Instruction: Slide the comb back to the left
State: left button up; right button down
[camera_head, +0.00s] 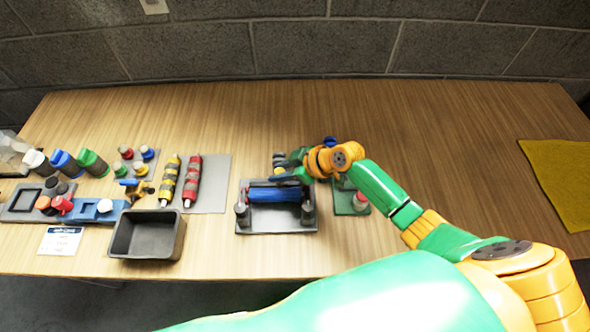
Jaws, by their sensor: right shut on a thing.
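A grey fixture (277,222) near the middle of the table has upright posts at its sides and a blue roller-like bar (274,194) across it. My right gripper (297,172) is over the back right of this fixture, by the right end of the bar. It is shut on a small dark part there, which seems to be the comb. The fingers and wrist hide most of it, so its shape and teeth cannot be made out. My left gripper is not in view.
A green base (345,203) with a red-topped part stands just right of the fixture. A grey bin (149,234), red and yellow rollers (192,182) and several coloured bottles are to the left. A yellow mat (562,180) lies far right. The table's back right is clear.

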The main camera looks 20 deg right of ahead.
jog(key=a, duration=0.2)
jog(key=w+a, duration=0.1)
jog(key=a, duration=0.3)
jog(key=shift+w+b, duration=0.4)
jog(key=shift+w+a, duration=0.1)
jog(key=shift+a, duration=0.25)
jog(key=c, duration=0.7)
grip_release()
jog(key=shift+c, duration=0.2)
jog(key=shift+o, duration=0.9)
jog(key=shift+a, duration=0.2)
